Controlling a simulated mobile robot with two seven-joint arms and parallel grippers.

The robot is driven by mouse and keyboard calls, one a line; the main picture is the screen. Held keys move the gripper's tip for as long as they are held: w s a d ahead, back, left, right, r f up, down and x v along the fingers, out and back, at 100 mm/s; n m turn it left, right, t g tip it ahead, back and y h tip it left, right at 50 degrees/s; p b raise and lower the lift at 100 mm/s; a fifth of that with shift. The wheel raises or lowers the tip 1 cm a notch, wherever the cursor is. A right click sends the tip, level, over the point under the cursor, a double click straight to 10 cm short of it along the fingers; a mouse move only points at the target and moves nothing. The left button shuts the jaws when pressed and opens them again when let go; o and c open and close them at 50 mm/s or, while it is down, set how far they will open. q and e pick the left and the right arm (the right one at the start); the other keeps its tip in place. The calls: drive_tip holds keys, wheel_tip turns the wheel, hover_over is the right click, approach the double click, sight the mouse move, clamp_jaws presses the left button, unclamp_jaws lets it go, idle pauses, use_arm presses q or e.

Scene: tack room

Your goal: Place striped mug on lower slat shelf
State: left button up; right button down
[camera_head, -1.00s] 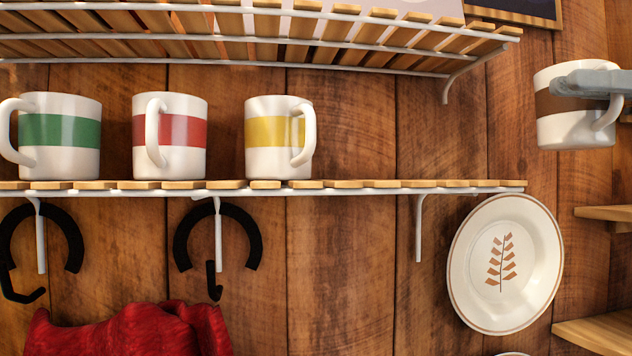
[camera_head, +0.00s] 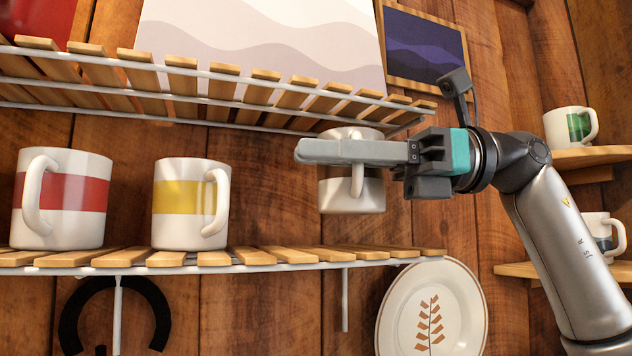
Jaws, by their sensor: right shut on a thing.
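A white mug with a brown stripe (camera_head: 350,197) is held by my right gripper (camera_head: 325,152), whose grey fingers are shut on it and hide most of its stripe. The mug hangs above the right part of the lower slat shelf (camera_head: 279,257), below the upper slat shelf, with a gap under it. A red-striped mug (camera_head: 80,225) and a yellow-striped mug (camera_head: 172,232) stand on the lower shelf to the left. My left gripper is not in view.
The upper slat shelf (camera_head: 181,85) runs close above the gripper. The lower shelf is bare right of the yellow mug. A plate (camera_head: 390,320) hangs at lower right. Side shelves at right hold a green-striped mug (camera_head: 562,127) and another mug (camera_head: 592,226).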

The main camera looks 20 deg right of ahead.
drive_tip(key=shift+w+a, duration=0.1)
drive_tip(key=shift+a, duration=0.45)
drive_tip(key=shift+f, duration=1.75)
drive_tip(key=shift+f, duration=0.15)
drive_tip(key=c, duration=0.9)
unclamp_jaws()
